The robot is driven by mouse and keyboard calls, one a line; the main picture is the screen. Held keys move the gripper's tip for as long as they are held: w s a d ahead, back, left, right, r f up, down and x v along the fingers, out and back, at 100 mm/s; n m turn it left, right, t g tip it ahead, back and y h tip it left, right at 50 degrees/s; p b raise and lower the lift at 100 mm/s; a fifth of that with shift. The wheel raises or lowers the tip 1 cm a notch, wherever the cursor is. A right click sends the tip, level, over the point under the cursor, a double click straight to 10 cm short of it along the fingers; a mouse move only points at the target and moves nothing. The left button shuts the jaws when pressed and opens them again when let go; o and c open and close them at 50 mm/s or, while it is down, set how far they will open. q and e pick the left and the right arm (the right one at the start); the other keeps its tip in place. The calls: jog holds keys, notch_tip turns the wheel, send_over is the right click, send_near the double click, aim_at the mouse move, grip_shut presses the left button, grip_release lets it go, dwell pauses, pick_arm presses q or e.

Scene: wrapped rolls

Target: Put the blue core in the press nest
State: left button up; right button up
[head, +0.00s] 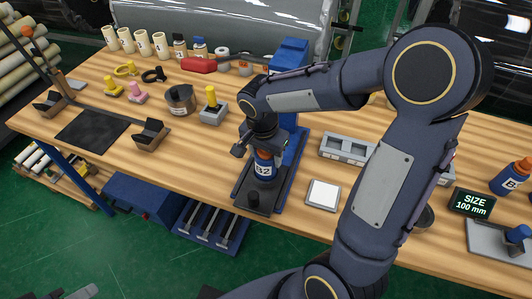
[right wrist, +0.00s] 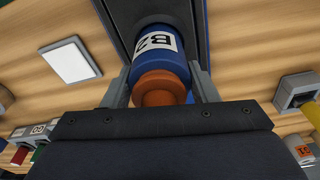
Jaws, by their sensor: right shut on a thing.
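The blue core (head: 264,170), labelled B2, has an orange top end and stands about upright over the dark base of the blue press (head: 292,128). My right gripper (head: 262,149) is shut on it from above. In the right wrist view the core (right wrist: 156,56) lies between the two fingers of my right gripper (right wrist: 160,88), with its orange end (right wrist: 160,88) towards the palm. The press nest is hidden under the core and gripper. I cannot tell whether the core touches the base. My left gripper does not show clearly.
A white square pad (head: 323,194) lies right of the press. A grey block with a yellow peg (head: 212,106) and a metal cup (head: 180,100) stand to its left. Another blue bottle-like piece (head: 512,177) and a size display (head: 472,203) stand far right.

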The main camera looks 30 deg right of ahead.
jog(key=o, duration=1)
jog(key=shift+o, duration=0.2)
jog(key=r, duration=0.8)
jog(key=s+a+r, duration=0.1)
jog(key=r, duration=0.3)
jog(key=shift+a, duration=0.1)
jog(key=s+a+f+n+t+y, duration=0.1)
jog(key=s+f+n+t+y, duration=0.1)
jog(key=s+n, duration=0.3)
jog(key=s+a+f+n+t+y, duration=0.2)
jog(key=s+n, duration=0.3)
jog(key=s, duration=0.6)
jog(key=shift+t+y, duration=0.4)
jog(key=shift+y, duration=0.1)
